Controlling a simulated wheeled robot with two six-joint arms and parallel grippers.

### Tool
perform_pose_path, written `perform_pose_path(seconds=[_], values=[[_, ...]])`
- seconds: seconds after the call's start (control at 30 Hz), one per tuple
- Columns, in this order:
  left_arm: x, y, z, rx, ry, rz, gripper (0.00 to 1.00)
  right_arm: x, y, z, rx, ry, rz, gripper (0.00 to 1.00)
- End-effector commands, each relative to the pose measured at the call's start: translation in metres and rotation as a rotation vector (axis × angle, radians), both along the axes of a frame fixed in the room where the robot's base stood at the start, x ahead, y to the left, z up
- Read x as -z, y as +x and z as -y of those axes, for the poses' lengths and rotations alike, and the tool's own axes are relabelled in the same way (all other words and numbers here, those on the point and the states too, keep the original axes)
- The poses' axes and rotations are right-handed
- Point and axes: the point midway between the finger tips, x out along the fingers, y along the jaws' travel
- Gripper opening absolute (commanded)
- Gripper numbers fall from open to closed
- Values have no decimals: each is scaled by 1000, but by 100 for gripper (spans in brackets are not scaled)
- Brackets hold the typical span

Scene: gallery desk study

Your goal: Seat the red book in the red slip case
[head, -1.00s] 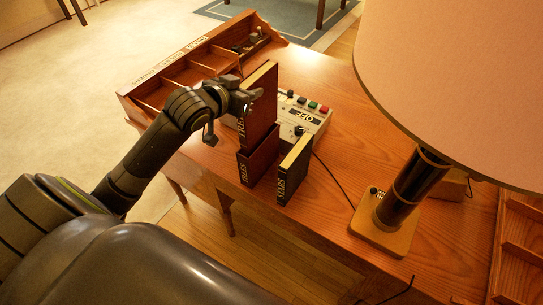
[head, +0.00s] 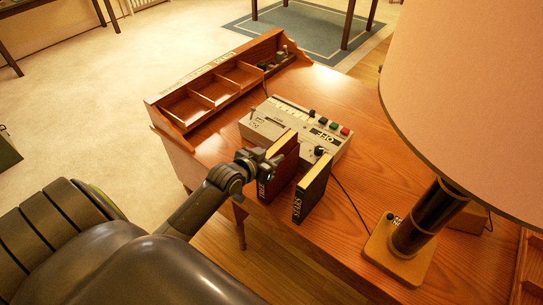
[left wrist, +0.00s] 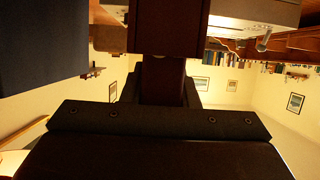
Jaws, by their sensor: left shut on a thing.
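The red book (head: 287,148) stands upright in the head view, lowered into the red slip case (head: 279,182), with its upper part showing above the case. The case stands upright near the desk's front edge, lettered on its spine. My left gripper (head: 267,160) is shut on the red book at its spine side, close above the case. In the left wrist view a dark red upright surface (left wrist: 165,28) fills the middle above the gripper body; I cannot tell book from case there. How deep the book sits inside is hidden. My right gripper is not in view.
A wooden tray organiser (head: 188,110) lines the back left. A lamp (head: 417,225) stands at right, with a cable nearby.

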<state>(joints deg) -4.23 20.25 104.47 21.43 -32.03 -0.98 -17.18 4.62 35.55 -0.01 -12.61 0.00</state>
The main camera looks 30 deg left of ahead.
Motion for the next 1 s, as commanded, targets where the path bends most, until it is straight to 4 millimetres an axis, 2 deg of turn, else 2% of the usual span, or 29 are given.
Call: perform_pose_path(seconds=[0.4,0.43,0.6,1.0], values=[[5,1,0,1,0,6,0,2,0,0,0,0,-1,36],[7,0,0,0,1,2,28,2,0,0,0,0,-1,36],[6,0,0,0,0,1,49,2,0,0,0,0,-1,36],[1,-4,-1,0,1,2,49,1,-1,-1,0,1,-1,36]])
